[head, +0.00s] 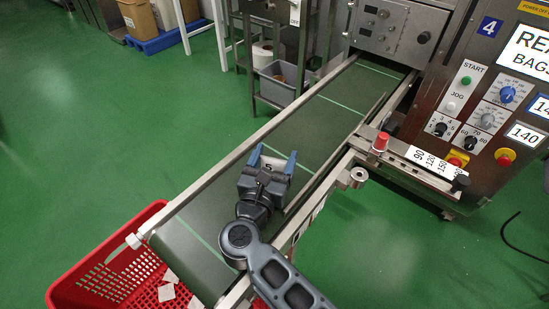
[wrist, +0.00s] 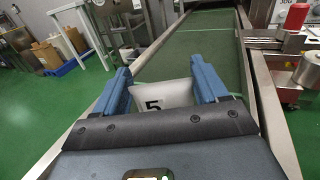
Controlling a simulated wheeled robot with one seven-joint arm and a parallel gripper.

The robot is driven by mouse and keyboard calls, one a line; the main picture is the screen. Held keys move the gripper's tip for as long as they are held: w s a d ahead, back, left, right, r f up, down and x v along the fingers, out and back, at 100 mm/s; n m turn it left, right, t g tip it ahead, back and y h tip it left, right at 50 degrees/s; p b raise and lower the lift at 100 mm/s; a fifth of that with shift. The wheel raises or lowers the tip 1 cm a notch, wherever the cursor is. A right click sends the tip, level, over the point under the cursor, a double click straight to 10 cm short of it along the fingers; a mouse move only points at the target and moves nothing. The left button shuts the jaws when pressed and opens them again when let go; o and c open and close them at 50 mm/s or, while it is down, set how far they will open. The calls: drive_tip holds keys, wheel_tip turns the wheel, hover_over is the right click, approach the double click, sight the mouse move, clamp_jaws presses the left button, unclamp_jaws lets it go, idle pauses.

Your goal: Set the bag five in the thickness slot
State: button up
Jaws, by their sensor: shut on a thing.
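A small white bag (wrist: 172,92) with a black "5" on it sits between the blue fingers of my gripper (wrist: 160,68) in the wrist view. My gripper (head: 273,158) is shut on the bag's two sides. In the head view the bag (head: 274,165) shows as a pale patch between the fingers, over the green conveyor belt (head: 305,135). I cannot tell how high it is above the belt. I cannot make out a thickness slot for certain in either view.
A metal rail edges the belt; a guide with a red knob (head: 381,141) and a number scale (head: 433,172) stands to its right. The control panel (head: 490,110) is at the right. A red crate (head: 75,290) with white bags sits at the belt's near end.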

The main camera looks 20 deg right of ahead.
drive_tip(key=o, duration=0.6)
drive_tip(key=shift+f, duration=0.15)
drive_tip(key=shift+c, duration=0.2)
drive_tip(key=o, duration=0.4)
drive_tip(key=shift+o, duration=0.2)
